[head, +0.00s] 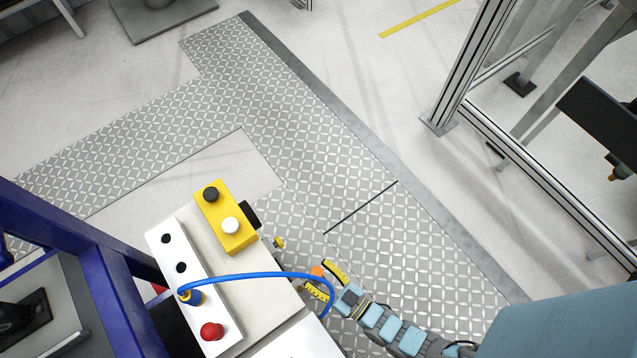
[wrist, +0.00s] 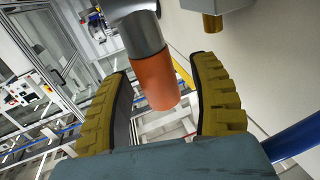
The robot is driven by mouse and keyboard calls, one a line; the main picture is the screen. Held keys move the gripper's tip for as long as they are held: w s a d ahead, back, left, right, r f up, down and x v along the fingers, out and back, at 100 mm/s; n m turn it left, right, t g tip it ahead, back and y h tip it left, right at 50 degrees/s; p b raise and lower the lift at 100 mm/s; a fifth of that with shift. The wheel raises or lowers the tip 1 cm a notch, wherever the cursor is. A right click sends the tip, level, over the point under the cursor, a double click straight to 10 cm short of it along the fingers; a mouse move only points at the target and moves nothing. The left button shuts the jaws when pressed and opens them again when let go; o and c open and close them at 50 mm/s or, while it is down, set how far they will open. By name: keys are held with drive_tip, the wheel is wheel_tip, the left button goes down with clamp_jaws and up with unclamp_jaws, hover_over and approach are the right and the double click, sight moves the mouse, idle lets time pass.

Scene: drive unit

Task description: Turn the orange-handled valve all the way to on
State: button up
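The orange valve handle (wrist: 155,78) shows large in the wrist view, a short rounded grip on a grey metal stem. In the head view only a small orange patch (head: 317,271) of it shows, beside the white cabinet. My gripper (wrist: 163,72) is open, with its yellow ridged fingers on either side of the handle. Gaps show between the handle and both fingers in the wrist view; how deep the handle sits between them is hard to tell. In the head view my gripper (head: 325,279) is partly behind a blue hose. The valve body is mostly hidden.
The blue hose (head: 270,275) arches from the cabinet panel (head: 193,285) over my gripper. A yellow button box (head: 227,217) and a red button (head: 211,331) are on the cabinet. A brass fitting (wrist: 212,22) sticks out near the right finger. Patterned floor (head: 400,240) lies open to the right.

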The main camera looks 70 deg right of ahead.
drive_tip(key=shift+s, duration=0.1)
drive_tip(key=v, duration=1.2)
drive_tip(key=shift+d, duration=0.1)
idle(0.3)
